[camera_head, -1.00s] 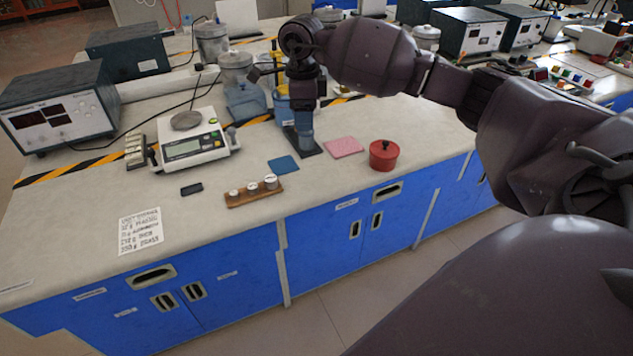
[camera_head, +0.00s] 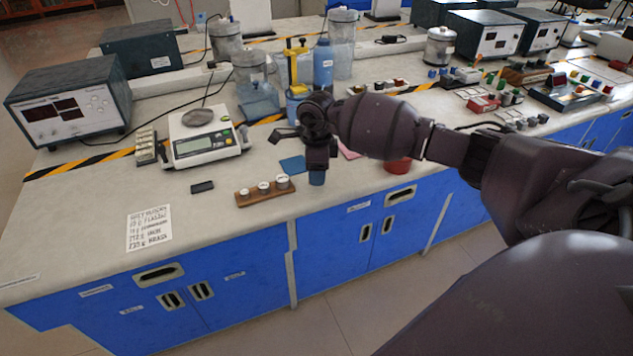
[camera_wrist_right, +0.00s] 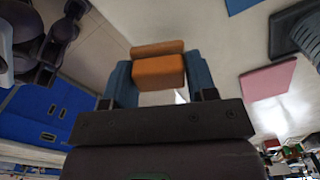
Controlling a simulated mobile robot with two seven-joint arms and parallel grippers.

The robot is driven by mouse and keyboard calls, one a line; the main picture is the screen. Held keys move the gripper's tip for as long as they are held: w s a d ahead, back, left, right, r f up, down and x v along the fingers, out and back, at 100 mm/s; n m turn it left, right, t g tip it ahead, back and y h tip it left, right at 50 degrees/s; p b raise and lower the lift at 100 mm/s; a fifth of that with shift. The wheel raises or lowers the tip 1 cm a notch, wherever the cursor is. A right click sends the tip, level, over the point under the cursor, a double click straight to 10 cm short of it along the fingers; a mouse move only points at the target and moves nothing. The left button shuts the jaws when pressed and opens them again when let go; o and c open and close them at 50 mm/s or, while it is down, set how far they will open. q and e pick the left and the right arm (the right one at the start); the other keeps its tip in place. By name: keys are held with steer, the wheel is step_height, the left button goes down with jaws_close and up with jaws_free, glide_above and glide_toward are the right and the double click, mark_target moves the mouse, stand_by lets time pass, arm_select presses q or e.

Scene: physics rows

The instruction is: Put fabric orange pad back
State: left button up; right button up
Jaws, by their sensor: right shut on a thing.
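In the right wrist view the orange pad (camera_wrist_right: 160,70) is a small orange block between the blue fingertips of my right gripper (camera_wrist_right: 162,82), which is shut on it. In the head view my right gripper (camera_head: 316,180) hangs near the bench's front edge, right of the wooden weight holder; the orange pad cannot be made out there. A blue pad (camera_head: 292,164) lies just behind and left of the gripper. A pink pad (camera_head: 349,151) is partly hidden by my arm; it also shows in the wrist view (camera_wrist_right: 268,80). My left gripper is not in view.
The wooden holder (camera_head: 265,191) carries small weights. A red pot (camera_head: 397,166) is partly hidden under my forearm. A scale (camera_head: 203,143), a dark small block (camera_head: 202,187) and a printed sheet (camera_head: 150,228) are to the left. Jars and a blue bottle (camera_head: 323,64) stand behind.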

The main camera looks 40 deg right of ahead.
mark_target(317, 190)
steer(key=shift+f, duration=2)
steer(key=shift+f+b, duration=0.1)
steer(key=shift+b, duration=0.2)
steer(key=o, duration=1)
steer(key=shift+c, duration=0.2)
